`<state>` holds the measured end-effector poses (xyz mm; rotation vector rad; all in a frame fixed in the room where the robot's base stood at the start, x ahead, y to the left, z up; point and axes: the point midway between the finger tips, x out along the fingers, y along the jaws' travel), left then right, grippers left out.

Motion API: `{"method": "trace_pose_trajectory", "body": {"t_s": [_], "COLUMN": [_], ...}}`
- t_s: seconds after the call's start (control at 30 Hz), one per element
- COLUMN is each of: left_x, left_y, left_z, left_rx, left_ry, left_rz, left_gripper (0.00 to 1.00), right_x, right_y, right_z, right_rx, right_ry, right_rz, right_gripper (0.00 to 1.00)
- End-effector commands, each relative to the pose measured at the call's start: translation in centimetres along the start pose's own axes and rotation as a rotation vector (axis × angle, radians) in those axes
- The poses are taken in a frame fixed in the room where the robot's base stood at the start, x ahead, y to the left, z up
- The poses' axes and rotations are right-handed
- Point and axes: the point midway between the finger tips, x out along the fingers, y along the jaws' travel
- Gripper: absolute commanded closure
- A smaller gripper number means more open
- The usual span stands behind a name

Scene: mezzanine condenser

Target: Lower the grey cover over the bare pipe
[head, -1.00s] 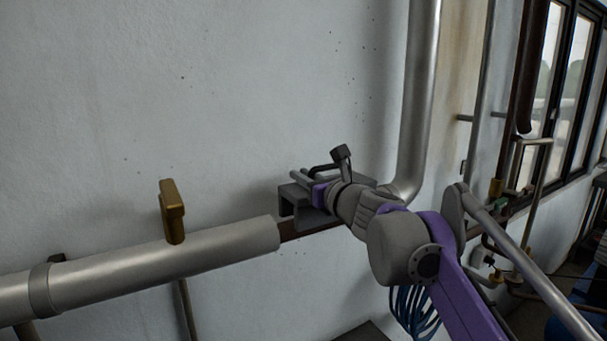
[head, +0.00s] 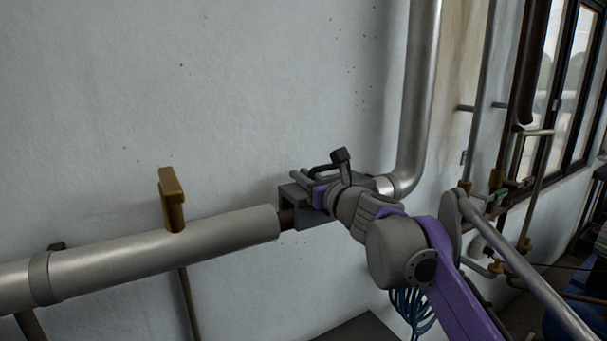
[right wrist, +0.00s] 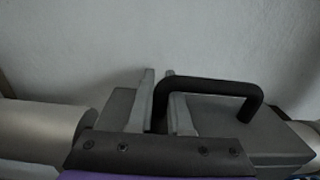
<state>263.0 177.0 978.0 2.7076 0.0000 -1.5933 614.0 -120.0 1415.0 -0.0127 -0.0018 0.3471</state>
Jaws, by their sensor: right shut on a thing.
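The grey cover (head: 294,200) is a channel-shaped piece with a black handle (right wrist: 215,84) on top. Whether the cover rests on the pipe cannot be told. My left gripper is not in view.
The silver elbow pipe (head: 412,150) rises close to the right. A pale wall (head: 250,90) stands close behind. Thin pipes and windows are at far right.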

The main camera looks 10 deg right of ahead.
Motion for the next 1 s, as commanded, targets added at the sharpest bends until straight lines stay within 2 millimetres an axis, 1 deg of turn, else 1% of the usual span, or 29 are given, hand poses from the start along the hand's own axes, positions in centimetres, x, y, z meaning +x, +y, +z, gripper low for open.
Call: {"method": "trace_pose_trajectory", "body": {"t_s": [0.8, 0.83, 0.97, 1.0], "left_x": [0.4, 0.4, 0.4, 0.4], "left_y": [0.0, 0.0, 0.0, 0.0], "left_z": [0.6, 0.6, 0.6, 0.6], "left_rx": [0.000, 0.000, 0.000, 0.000], "left_ry": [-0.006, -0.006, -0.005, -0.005], "left_rz": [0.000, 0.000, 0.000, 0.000], "left_gripper": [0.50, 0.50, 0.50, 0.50], "right_x": [0.0, 0.0, 0.0, 0.0], "right_y": [0.0, 0.0, 0.0, 0.0], "right_z": [-2.0, -2.0, -2.0, -2.0], "right_rx": [-0.001, -0.001, -0.001, -0.001], "right_ry": [0.000, 0.000, 0.000, 0.000], "right_rz": [0.000, 0.000, 0.000, 0.000], "right_gripper": [1.00, 0.82, 0.58, 0.51]}}
